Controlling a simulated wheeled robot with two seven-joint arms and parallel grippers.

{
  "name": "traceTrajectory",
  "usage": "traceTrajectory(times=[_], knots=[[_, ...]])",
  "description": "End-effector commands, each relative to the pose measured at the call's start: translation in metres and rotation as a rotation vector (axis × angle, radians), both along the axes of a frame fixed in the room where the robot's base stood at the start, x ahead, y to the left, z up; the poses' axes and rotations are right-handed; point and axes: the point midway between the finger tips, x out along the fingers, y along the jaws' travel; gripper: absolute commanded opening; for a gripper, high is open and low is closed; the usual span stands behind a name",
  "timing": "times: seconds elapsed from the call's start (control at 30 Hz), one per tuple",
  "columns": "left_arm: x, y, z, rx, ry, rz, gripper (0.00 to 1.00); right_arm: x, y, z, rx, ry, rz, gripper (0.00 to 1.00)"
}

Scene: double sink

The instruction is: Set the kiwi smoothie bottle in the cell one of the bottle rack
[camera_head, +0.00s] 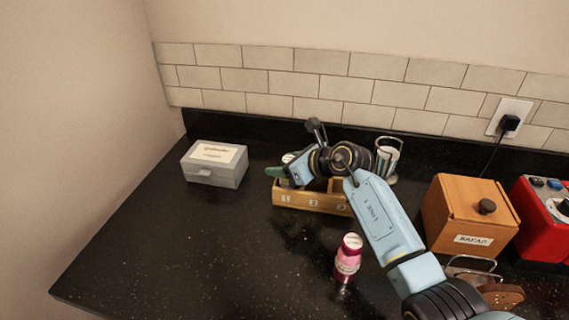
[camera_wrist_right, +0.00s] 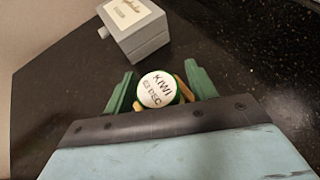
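The bottle rack (camera_head: 311,202) is a wooden box on the dark counter, with numbered cells along its front; my right arm hides part of it. The kiwi smoothie bottle (camera_head: 288,157) shows only a bit of its white cap at the rack's left end, by cell one. In the right wrist view its cap (camera_wrist_right: 157,89) reads KIWI, with wooden rack edges beside it. My right gripper (camera_wrist_right: 160,88) is open, its green fingers on either side of the cap with gaps visible. The bottle's body is hidden. My left gripper is out of view.
A grey labelled box (camera_head: 215,164) stands left of the rack. A pink bottle (camera_head: 348,258) stands in front of it. A glass holder (camera_head: 388,158) is behind on the right, then a wooden bread box (camera_head: 468,215) and a red appliance (camera_head: 541,222).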

Motion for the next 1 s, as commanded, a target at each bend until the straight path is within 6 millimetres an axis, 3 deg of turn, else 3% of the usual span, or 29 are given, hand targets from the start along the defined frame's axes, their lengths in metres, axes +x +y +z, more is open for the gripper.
traceTrajectory(times=[0.37, 1.0], knots=[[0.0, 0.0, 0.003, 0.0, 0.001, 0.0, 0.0, -0.002, -0.004, 0.006, 0.0, -0.002, -0.001, 0.56], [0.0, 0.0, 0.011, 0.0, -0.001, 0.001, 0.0, -0.058, -0.076, 0.055, -0.002, -0.002, -0.001, 0.56]])
